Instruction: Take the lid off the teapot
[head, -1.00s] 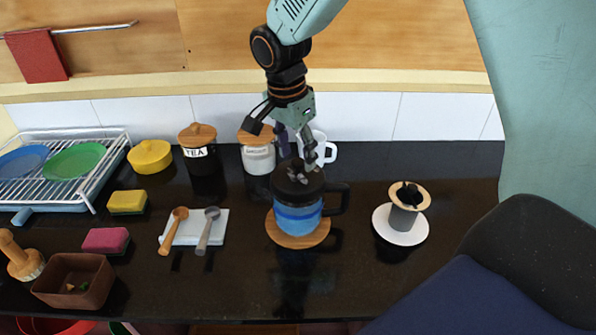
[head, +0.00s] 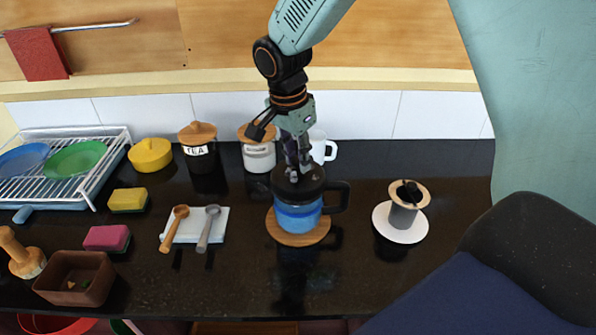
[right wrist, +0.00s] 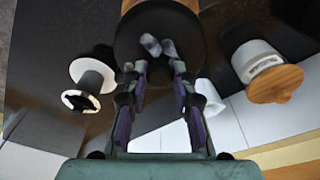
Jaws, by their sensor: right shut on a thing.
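The teapot (head: 299,219) has a blue lower body, a black upper part and a black handle on its right. It stands upright on a round wooden coaster (head: 276,236). Its dark lid (head: 314,181) sits on top, and the lid also fills the upper middle of the right wrist view (right wrist: 135,42). My right gripper (head: 293,177) reaches down from above, with its fingers close together at the lid's centre. It is shut on the lid there; the fingertips (right wrist: 159,46) hide the gripped part. My left gripper is not in view.
Behind the teapot stand a white canister (head: 259,156) and a white mug (head: 321,150). A dark tea jar (head: 203,163) is farther left. A dripper on a white saucer (head: 400,235) stands to the right. Spoons lie on a pale board (head: 188,238) to the left. The counter in front is clear.

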